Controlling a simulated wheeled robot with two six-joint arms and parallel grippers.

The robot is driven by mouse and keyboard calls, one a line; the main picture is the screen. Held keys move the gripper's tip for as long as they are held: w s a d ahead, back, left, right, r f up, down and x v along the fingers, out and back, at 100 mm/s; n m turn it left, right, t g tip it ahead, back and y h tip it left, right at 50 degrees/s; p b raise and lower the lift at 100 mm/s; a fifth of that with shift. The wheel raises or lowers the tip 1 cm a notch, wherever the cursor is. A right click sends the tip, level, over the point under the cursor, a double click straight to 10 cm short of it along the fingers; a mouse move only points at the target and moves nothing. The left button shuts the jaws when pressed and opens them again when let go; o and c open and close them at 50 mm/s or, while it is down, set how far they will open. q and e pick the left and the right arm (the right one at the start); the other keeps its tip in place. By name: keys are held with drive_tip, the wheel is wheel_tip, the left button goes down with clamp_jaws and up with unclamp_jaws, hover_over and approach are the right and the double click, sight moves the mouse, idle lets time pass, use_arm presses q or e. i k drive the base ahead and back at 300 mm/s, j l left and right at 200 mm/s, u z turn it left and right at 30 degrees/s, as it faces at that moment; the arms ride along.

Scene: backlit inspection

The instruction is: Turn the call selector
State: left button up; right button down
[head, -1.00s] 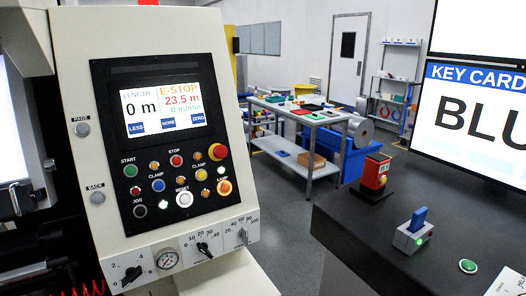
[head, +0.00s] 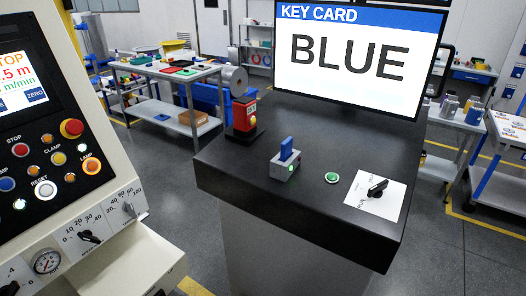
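A black rotary selector knob (head: 377,188) sits on a white label plate (head: 365,203) at the right of the dark desk top. Its printed words are too small to read, and I cannot tell which one it points at. It looks like the call selector, but the label does not confirm this. A round green button (head: 332,178) is just left of the plate. Neither of my grippers shows in the head view.
A dark desk (head: 290,215) carries a monitor (head: 350,60) reading KEY CARD BLUE, a grey box with a blue card (head: 286,160) and a red-yellow device (head: 243,115). A control panel (head: 120,175) with buttons and knobs stands left. Grey floor is open in front.

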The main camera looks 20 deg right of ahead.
sight(376, 192)
drive_tip(key=l+z, duration=0.15)
drive_tip(key=z, duration=0.3)
drive_tip(key=l+z, duration=0.1)
drive_tip(key=z, duration=0.35)
drive_tip(key=l+z, duration=0.15)
drive_tip(key=z, duration=0.25)
drive_tip(key=l, duration=0.5)
drive_tip(key=i+u, duration=0.05)
